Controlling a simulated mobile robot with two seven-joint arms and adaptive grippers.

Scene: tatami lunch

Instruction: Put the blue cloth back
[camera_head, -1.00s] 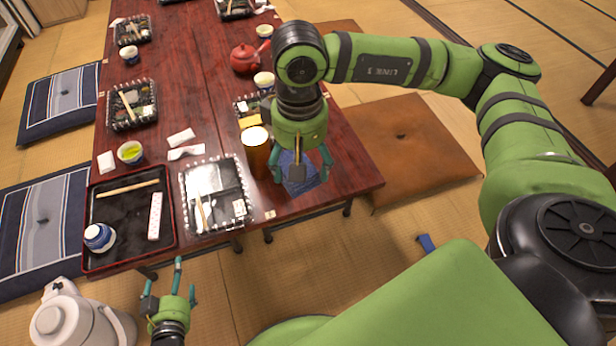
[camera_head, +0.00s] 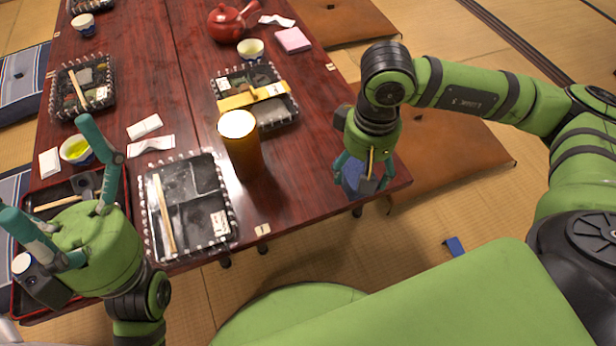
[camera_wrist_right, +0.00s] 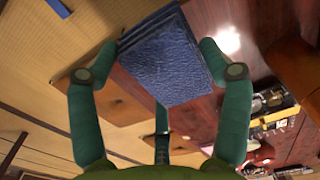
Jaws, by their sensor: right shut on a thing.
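The blue cloth (camera_head: 353,176) is a folded, textured square at the table's near right corner. My right gripper (camera_head: 362,178) comes down over it from above and is shut on it. In the right wrist view the cloth (camera_wrist_right: 165,58) sits between the fingers (camera_wrist_right: 160,85), with the table edge and brown cushion behind it. I cannot tell whether it touches the table. My left gripper (camera_head: 58,185) is open and empty, fingers spread, above the black tray (camera_head: 128,207) at the near left. It hides much of that tray.
A tall amber glass (camera_head: 242,160) stands left of the cloth. Bento boxes (camera_head: 190,205) (camera_head: 255,92), a red teapot (camera_head: 228,24), a cup (camera_head: 250,48) and a pink cloth (camera_head: 292,40) are on the table. A small blue object (camera_head: 454,246) lies on the floor. Brown cushions (camera_head: 455,140) lie to the right.

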